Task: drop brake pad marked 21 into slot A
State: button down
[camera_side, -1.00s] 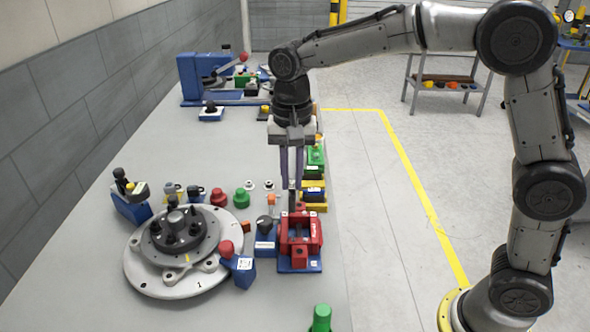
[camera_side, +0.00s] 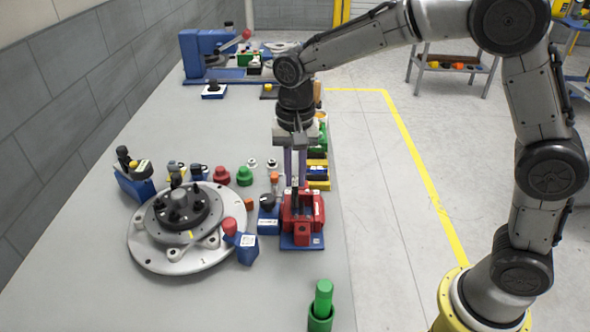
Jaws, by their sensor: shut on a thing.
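My gripper (camera_side: 295,181) points straight down over the red block fixture (camera_side: 316,211), which sits on a blue base. Its jaws are shut on a thin dark plate, the brake pad (camera_side: 294,195). The pad is upright, its lower end at the top of the red fixture. I cannot tell how far it is inside a slot. The marking 21 and the slot letters are too small to read.
A round grey turntable (camera_side: 155,248) with a dark hub stands to the left. A small blue block with a dark knob (camera_side: 268,222) is close beside the red fixture. Green and yellow fixtures (camera_side: 318,185) stand just behind. A green cylinder (camera_side: 323,298) stands in front.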

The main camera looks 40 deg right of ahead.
aim_at(295, 193)
jog(key=shift+f, duration=0.15)
jog(key=shift+f, duration=1.05)
jog(key=shift+f, duration=0.1)
jog(key=shift+f, duration=0.7)
jog(key=shift+f, duration=0.6)
dwell(0.8)
jog(key=c, duration=1.2)
grip_release()
jog(key=shift+r, duration=0.15)
jog(key=shift+r, duration=1.35)
